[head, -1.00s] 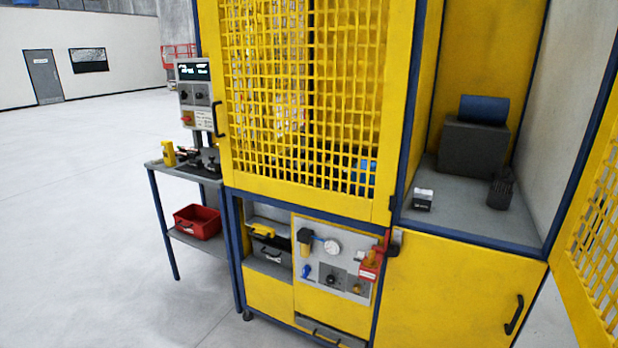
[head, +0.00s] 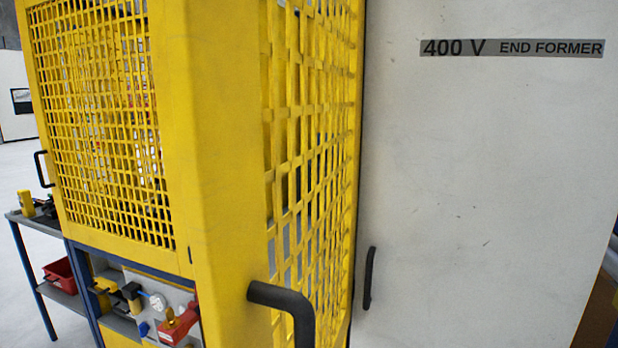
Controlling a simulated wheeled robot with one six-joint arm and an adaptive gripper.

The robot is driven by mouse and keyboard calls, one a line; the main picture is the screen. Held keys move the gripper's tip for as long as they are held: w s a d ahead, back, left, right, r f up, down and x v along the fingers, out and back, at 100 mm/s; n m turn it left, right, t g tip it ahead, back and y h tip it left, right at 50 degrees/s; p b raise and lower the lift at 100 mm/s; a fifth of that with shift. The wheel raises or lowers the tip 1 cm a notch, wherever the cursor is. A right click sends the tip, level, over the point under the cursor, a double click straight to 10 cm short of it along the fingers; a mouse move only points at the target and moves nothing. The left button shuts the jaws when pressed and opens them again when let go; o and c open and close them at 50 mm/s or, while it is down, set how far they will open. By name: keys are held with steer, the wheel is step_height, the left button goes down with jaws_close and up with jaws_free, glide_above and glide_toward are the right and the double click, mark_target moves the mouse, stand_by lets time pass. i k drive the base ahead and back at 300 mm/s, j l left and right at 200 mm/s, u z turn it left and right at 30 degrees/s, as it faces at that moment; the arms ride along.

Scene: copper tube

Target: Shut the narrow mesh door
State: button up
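The narrow mesh door (head: 312,140) is yellow and stands open, swung out toward me. It fills the middle of the head view and is seen at a steep angle. Its broad free edge (head: 205,130) is close to me, and its far side meets a pale cabinet. A black bar handle (head: 285,300) sticks out low on the door. The door hides the open bay behind it. My gripper is not in view, and nothing is seen touching the door or handle.
A wider yellow mesh door (head: 100,130) at the left looks shut. The pale cabinet panel (head: 490,180) at right is labelled "400 V END FORMER" and has a black handle (head: 370,278). A side table (head: 45,224) with a red bin (head: 60,275) stands at far left.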

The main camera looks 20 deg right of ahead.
mark_target(214, 48)
steer(key=k+j+z, duration=0.25)
steer(key=j, duration=0.25)
steer(key=k+j+z, duration=0.25)
steer(key=k+j, duration=0.2)
